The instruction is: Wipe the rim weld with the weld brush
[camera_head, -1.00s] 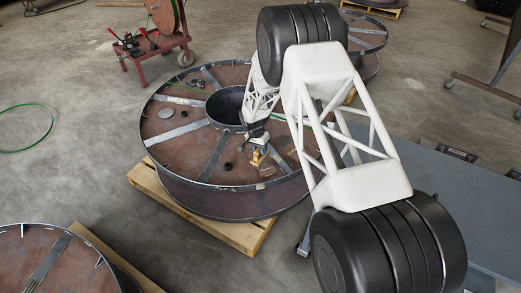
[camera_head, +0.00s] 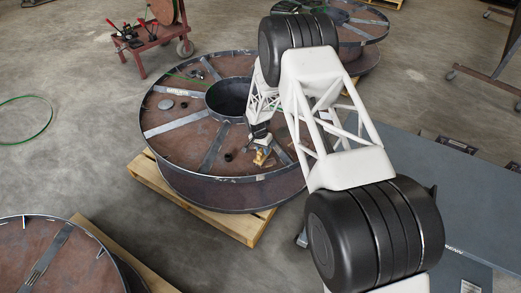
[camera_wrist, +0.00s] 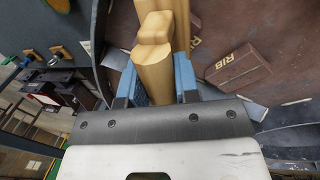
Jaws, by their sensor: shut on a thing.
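The large steel reel lies flat, with its brown flange (camera_head: 180,115) facing up and a raised rim (camera_head: 163,161) around it. My gripper (camera_head: 262,148) is low over the flange's front right part, between the hub and the near rim. It is shut on the weld brush (camera_head: 264,158), which shows as a pale wooden piece. In the wrist view, the brush's wooden handle (camera_wrist: 155,70) sits between my blue fingertips (camera_wrist: 160,88). The brush's bristles are hidden, and I cannot tell whether they touch the rim weld.
A brown block marked RIB (camera_wrist: 238,68) lies on the flange beside the brush. The reel rests on a wooden pallet (camera_head: 215,213). A second reel (camera_head: 50,255) is at front left, and a red cart (camera_head: 150,40) stands behind. Steel spokes (camera_head: 178,128) cross the flange.

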